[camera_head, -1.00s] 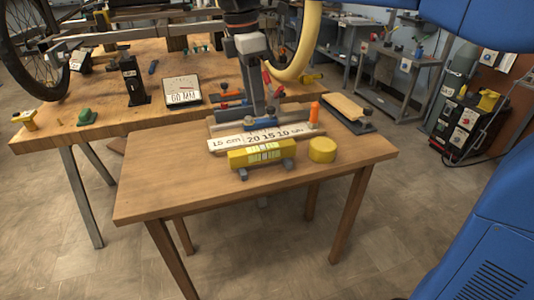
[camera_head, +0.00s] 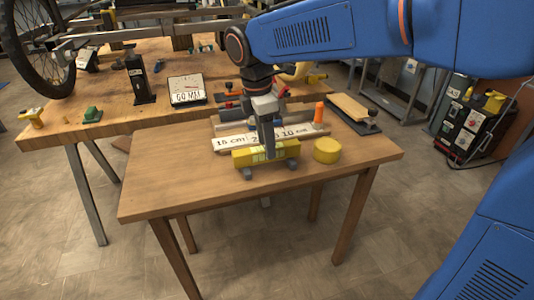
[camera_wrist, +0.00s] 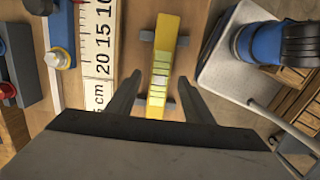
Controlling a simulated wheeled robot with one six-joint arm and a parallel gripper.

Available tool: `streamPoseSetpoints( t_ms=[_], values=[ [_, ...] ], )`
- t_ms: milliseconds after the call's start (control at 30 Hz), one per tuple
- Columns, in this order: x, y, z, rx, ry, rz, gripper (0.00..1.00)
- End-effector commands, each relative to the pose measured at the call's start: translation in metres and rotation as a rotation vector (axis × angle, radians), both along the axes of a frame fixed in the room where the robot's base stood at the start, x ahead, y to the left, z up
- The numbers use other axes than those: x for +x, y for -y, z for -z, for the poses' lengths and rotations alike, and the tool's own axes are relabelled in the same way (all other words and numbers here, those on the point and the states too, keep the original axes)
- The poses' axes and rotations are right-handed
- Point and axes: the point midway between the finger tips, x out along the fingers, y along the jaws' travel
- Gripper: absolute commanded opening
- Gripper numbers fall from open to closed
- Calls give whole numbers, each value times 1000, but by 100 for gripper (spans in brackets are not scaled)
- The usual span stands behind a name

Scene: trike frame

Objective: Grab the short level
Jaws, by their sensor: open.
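The short level is a yellow bar (camera_head: 240,158) resting on small grey supports near the front of the small wooden table, with pale green-yellow vials in its middle. In the wrist view the yellow level (camera_wrist: 167,40) runs lengthwise away from me, between my two fingers. My gripper (camera_head: 270,153) points down at the level, and a finger hides part of its middle in the head view. In the wrist view my gripper (camera_wrist: 158,88) is open, one finger on each side of the level. I see no clear contact, and the exact height is hard to tell.
A white ruler (camera_head: 229,143) marked in cm lies just behind the level. A yellow round puck (camera_head: 327,150) stands to its right, an orange-topped piece (camera_head: 319,112) behind that. A wooden block on a dark base (camera_head: 352,108) is at the back right. The table's front left is bare.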

Motion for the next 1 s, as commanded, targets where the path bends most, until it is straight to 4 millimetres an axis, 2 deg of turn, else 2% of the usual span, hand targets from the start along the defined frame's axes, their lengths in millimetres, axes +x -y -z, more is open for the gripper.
streamPoseSetpoints(
  t_ms=[200, 467, 500, 667, 700, 1000],
  values=[
    [2, 3, 23, 0, -1, 0, 47],
    [2, 3, 25, 0, 0, -1, 47],
    [2, 3, 25, 0, 0, -1, 42],
    [2, 3, 25, 0, 0, -1, 4],
    [2, 3, 25, 0, 0, -1, 0],
    [2, 2, 21, 1, 1, -1, 0]
  ],
)
